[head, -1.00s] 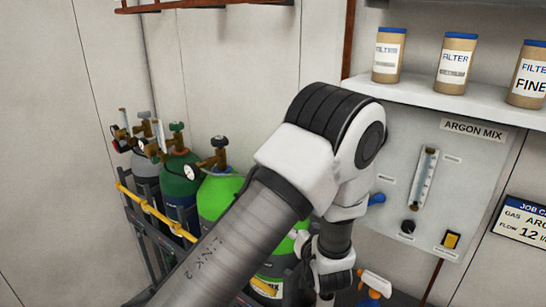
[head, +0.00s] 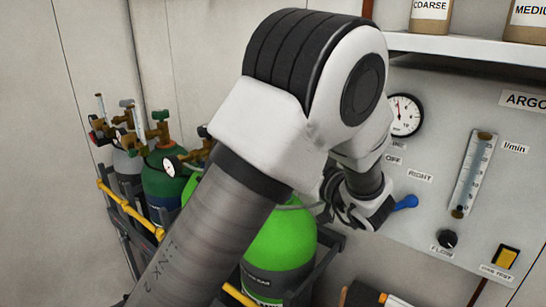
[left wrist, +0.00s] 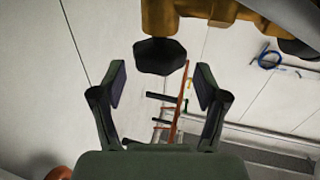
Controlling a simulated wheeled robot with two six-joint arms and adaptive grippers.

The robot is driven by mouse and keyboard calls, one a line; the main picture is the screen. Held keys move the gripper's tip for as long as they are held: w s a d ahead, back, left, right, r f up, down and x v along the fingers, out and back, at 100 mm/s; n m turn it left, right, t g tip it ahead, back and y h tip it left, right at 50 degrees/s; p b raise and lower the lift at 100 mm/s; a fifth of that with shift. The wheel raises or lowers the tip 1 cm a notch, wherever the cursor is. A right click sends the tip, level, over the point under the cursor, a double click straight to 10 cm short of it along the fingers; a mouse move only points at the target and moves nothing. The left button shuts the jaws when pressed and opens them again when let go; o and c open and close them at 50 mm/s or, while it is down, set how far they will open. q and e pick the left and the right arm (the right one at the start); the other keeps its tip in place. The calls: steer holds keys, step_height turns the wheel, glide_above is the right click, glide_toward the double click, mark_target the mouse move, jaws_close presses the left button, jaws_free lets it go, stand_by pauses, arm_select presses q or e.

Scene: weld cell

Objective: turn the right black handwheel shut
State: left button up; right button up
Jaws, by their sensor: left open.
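The bright green cylinder (head: 280,245) stands at the right of the cylinder row, partly behind my left arm. A dark handwheel (head: 203,131) on a brass valve shows just left of the arm, its right side hidden. In the left wrist view a black handwheel (left wrist: 160,56) hangs under a brass valve body (left wrist: 200,12). My left gripper (left wrist: 161,76) is open, with one finger on each side of the view and the wheel between and beyond the tips, apparently untouched. In the head view the gripper is mostly hidden behind my arm. My right gripper is not in view.
A dark green cylinder (head: 165,185) and a grey one stand to the left behind a yellow rail (head: 130,208). The wall panel at right carries a gauge (head: 404,114), a blue lever (head: 405,203) and a flowmeter (head: 474,175). A shelf (head: 470,48) juts out above it.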

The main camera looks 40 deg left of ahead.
arm_select(q)
steer(key=a, duration=0.4)
steer(key=w+a+b, duration=0.1)
steer(key=a, duration=0.1)
steer(key=shift+a+f, duration=0.15)
steer(key=shift+a, duration=0.45)
steer(key=shift+w+d, duration=0.1)
steer(key=shift+w, duration=0.05)
steer(key=shift+c, duration=0.7)
steer(key=c, duration=0.6)
steer(key=shift+c, duration=1.3)
